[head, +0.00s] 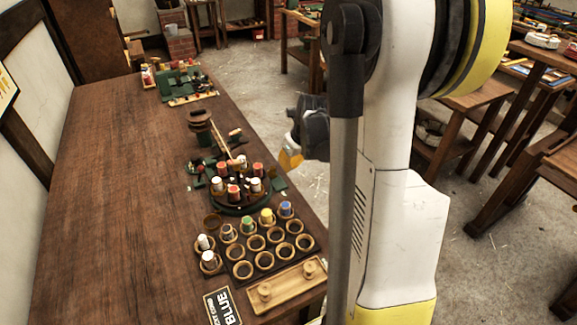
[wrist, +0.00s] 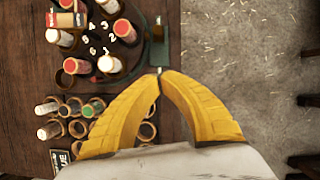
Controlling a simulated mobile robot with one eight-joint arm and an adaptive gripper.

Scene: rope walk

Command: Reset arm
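My gripper (wrist: 160,75) shows in the wrist view as two yellow fingers curving together until their tips meet, with nothing visible between them. In the head view my gripper (head: 290,160) hangs in the air by the right edge of the long wooden table (head: 110,180), to the right of the round bobbin stand. My arm rises on the right of that view and hides part of the floor and the table's near right corner.
The round dark green stand (head: 240,208) holds several red- and white-topped bobbins. Nearer is a rack (head: 265,260) of wooden ring holders, some with coloured spools. A wooden tray (head: 286,284) and a BLUE card (head: 222,307) lie in front. The table's left side is clear.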

